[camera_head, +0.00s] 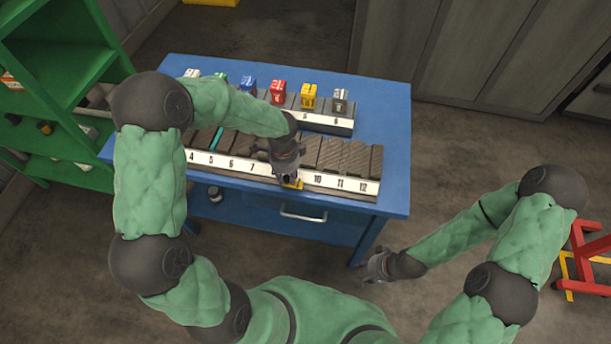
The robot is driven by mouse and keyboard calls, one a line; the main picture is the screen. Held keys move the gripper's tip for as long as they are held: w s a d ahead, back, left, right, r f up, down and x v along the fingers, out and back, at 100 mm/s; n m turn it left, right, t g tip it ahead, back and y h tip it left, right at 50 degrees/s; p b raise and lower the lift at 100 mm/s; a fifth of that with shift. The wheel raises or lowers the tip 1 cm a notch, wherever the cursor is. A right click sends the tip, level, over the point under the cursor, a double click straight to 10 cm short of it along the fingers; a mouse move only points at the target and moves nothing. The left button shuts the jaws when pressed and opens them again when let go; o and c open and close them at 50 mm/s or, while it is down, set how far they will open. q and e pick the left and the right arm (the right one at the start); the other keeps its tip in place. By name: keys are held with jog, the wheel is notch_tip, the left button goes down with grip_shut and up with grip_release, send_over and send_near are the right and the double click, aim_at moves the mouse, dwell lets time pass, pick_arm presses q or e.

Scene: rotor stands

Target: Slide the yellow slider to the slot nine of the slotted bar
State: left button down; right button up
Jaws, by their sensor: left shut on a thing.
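The slotted bar (348,183) lies along the front of the blue table, with a white number strip showing 4 to 7 and 10 to 12. The labels between 7 and 10 are hidden by my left gripper. My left gripper (289,179) points down at the bar's front edge and is shut on the yellow slider (296,185). The slider shows just left of the label 10, about where slot nine lies, mostly covered by the gripper. My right gripper (376,268) is away from the table, low at the front right; its finger opening is unclear.
Several coloured blocks, including a red block (278,91) and a yellow block (308,95), stand on a smaller numbered rack (328,123) behind the bar. A green shelf (62,60) stands left. The blue table's (385,110) right end is clear. A red frame (590,245) stands far right.

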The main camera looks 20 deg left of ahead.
pick_arm(q)
jog(key=shift+s+a, duration=0.1)
jog(key=shift+a, duration=0.7)
jog(key=c, duration=1.1)
grip_release()
jog(key=shift+o, duration=0.2)
notch_tip(320, 180, up, 12)
